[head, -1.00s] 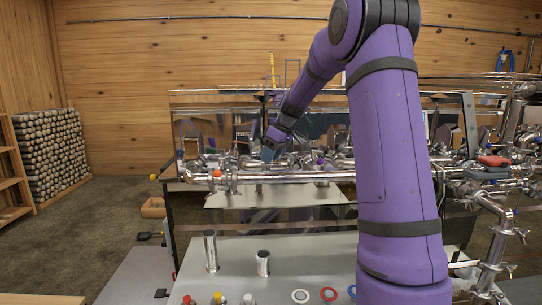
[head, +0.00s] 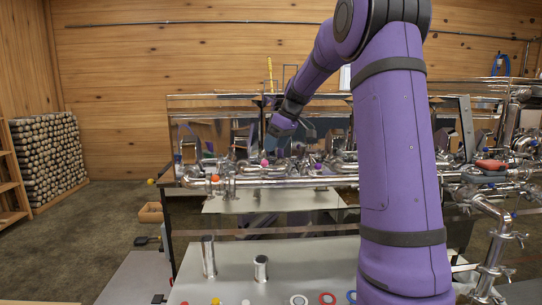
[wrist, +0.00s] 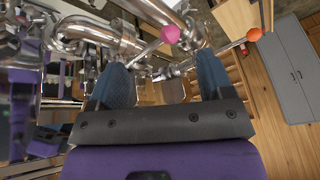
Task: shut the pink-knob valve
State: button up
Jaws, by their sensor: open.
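The pink knob (wrist: 170,34) sits on the end of a thin rod in the wrist view, ahead of my fingertips. Its rod slants down and left toward the gap between the fingers. In the head view the pink knob (head: 264,162) shows just above the steel pipework. My gripper (wrist: 163,70) is open, with its two blue fingers apart and nothing held. In the head view my gripper (head: 284,126) is above and slightly right of the pink knob. Whether the fingers touch the rod cannot be told.
An orange knob (wrist: 253,35) on another rod is right of my fingers; it also shows in the head view (head: 215,178). A purple knob (head: 318,166) is to the right. Steel pipes (wrist: 90,30) crowd close by. Two metal cylinders (head: 208,256) stand on the front table.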

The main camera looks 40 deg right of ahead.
jog(key=v, duration=0.5)
dwell(0.5)
jog(key=s+a+r+m+h, duration=0.2)
jog(key=s+a, duration=1.2)
jog(key=a, duration=0.4)
jog(key=s+a+f+m, duration=0.1)
jog(key=s+a+f, duration=0.2)
jog(key=s, duration=0.6)
jog(key=s+a+f+m+t, duration=0.1)
jog(key=s+a+f, duration=0.3)
jog(key=s, duration=0.5)
jog(key=shift+s+a+f+t+h, duration=0.3)
jog(key=shift+s+a+h, duration=0.05)
jog(key=shift+a+h, duration=0.05)
